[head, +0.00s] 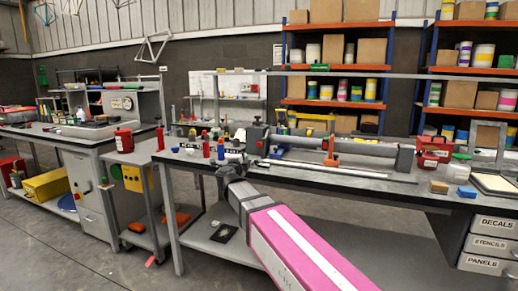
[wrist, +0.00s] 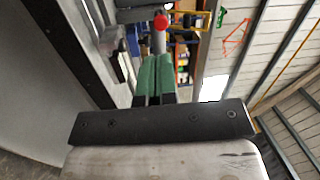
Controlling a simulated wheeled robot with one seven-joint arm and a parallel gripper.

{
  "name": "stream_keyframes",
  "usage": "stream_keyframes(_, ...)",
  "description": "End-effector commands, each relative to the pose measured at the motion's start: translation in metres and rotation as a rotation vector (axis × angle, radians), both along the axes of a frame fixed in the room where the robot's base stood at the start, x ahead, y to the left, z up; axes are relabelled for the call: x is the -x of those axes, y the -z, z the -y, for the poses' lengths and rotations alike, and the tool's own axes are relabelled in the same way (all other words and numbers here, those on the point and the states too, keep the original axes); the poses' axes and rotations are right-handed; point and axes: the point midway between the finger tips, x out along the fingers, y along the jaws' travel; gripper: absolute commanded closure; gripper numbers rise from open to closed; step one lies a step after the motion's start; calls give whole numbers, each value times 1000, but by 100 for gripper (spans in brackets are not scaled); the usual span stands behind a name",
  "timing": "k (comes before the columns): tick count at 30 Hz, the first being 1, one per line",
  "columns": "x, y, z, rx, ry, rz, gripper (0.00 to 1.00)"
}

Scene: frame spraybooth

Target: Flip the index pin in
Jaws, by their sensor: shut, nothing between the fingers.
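My gripper (wrist: 153,62) shows two green fingers pressed together in the wrist view, with nothing between them. A round red knob (wrist: 160,22) lies beyond the fingertips, apart from them as far as I can tell. It could belong to the index pin, but I cannot make out a pin or its position. In the head view my arm reaches the front edge of the middle bench; its fingers are too small to make out. On that bench lies a long grey tube fixture (head: 350,147) with dark end blocks and an orange clamp (head: 331,158).
Several small bottles, including a blue one (head: 220,150), stand left of the fixture. A red box (head: 432,152) and a blue block (head: 467,192) are at the right. Orange shelves (head: 335,103) stand behind.

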Motion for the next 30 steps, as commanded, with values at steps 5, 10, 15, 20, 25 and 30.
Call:
stream_keyframes(5, 9, -7, -6, -96, 90, -20, 100)
stream_keyframes(10, 13, -8, -8, -125, 120, -31, 100)
stream_keyframes(15, 13, -8, -7, -125, 121, -30, 100)
stream_keyframes(20, 12, -8, -7, -125, 120, -31, 100)
stream_keyframes(25, -1, -8, -2, -124, 122, -30, 100)
stream_keyframes(30, -29, -10, 9, -124, 123, -29, 100)
